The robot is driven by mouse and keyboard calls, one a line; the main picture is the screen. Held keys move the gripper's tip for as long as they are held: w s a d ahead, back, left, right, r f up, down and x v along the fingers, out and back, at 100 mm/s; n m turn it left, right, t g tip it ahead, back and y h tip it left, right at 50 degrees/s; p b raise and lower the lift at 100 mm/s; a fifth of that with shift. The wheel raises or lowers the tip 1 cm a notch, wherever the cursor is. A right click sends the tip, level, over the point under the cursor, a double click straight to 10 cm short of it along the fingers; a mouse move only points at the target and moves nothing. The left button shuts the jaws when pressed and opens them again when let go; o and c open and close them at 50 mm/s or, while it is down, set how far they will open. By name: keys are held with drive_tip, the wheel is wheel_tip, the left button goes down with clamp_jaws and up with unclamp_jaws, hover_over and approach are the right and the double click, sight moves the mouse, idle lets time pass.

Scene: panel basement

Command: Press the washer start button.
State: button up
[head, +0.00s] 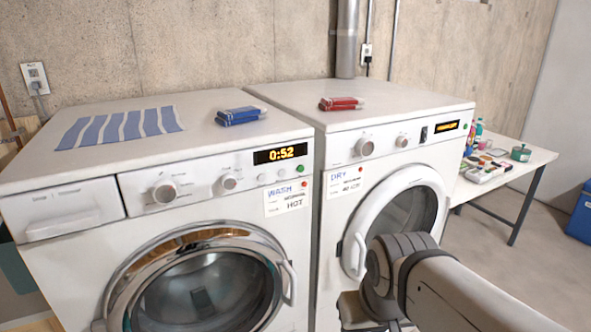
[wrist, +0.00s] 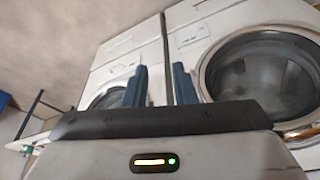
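The washer (head: 85,268) is the left white machine in the head view, labelled WASH, with its display (head: 280,154) reading 0:52. A small green round button (head: 300,168) sits at the right end of its panel, beside two pale buttons (head: 272,175). I cannot read a start mark on it. In the head view my arm is before the dryer door; the fingertips are not visible.
The dryer (head: 330,225) stands right of the washer, with its door handle (head: 357,257) near my arm. Striped cloth (head: 120,126), a blue pack (head: 238,116) and a red pack (head: 341,103) lie on top. A cluttered table (head: 540,157) stands right.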

clamp_jaws()
idle(1.2)
